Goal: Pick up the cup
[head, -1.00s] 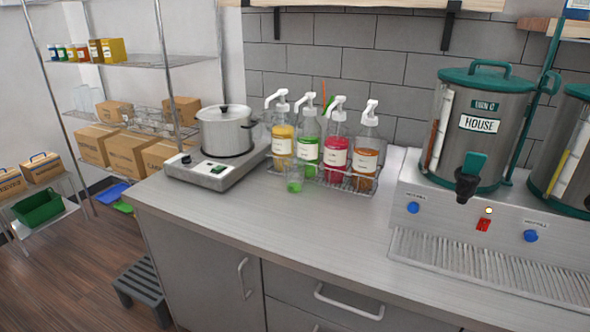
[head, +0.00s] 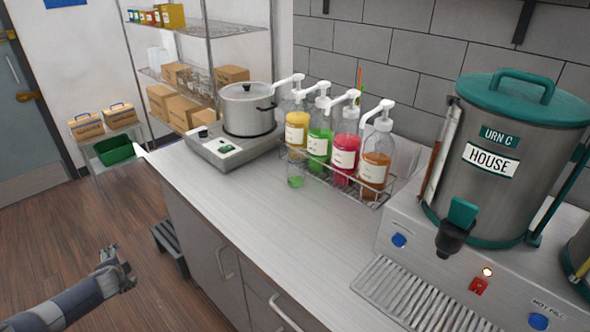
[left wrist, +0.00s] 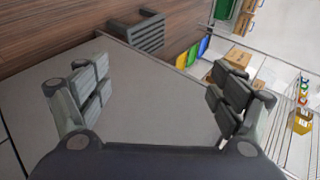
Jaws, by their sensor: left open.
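A small clear cup with green in its bottom (head: 296,175) stands on the counter, just in front of the rack of syrup bottles, in the head view. My left gripper (head: 118,268) is at the lower left of the head view, out over the floor in front of the counter and well apart from the cup. In the left wrist view my left gripper (left wrist: 155,98) is open and empty, its fingers wide apart. The cup does not show in the left wrist view. My right gripper is in neither view.
Several syrup pump bottles (head: 345,150) stand in a wire rack behind the cup. A pot (head: 247,112) on a hot plate (head: 226,148) is to their left. A large urn (head: 505,160) stands to the right. The counter (head: 265,220) is clear in front. A grey step stool (head: 170,248) is on the floor.

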